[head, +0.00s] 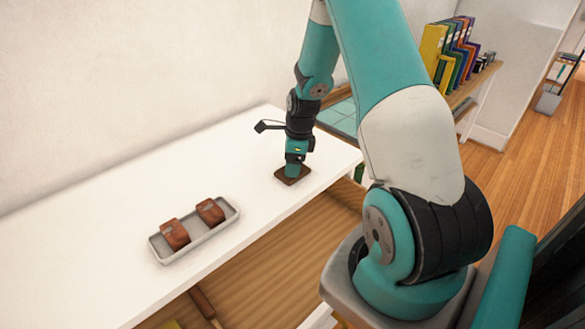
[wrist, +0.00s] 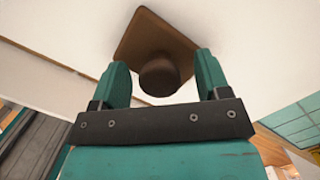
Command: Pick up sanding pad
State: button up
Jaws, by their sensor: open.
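The sanding pad (head: 301,177) is a flat brown square lying on the white table near its right end. In the wrist view the sanding pad (wrist: 150,36) shows a round dark knob (wrist: 159,75) on top. My gripper (head: 293,171) points down right over it in the head view. In the wrist view my gripper (wrist: 162,80) is open, one teal finger on each side of the knob. In the head view the gripper hides the knob and part of the pad.
A grey tray (head: 233,222) with two brown blocks (head: 175,235) (head: 210,211) stands left of the pad on the white table (head: 110,200). A wall runs behind the table. A shelf with colored binders (head: 448,55) stands beyond the table at the right. The table's left part is clear.

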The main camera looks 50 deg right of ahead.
jog(key=c, duration=1)
notch_tip(320, 180, up, 20)
jog(key=shift+b, duration=1)
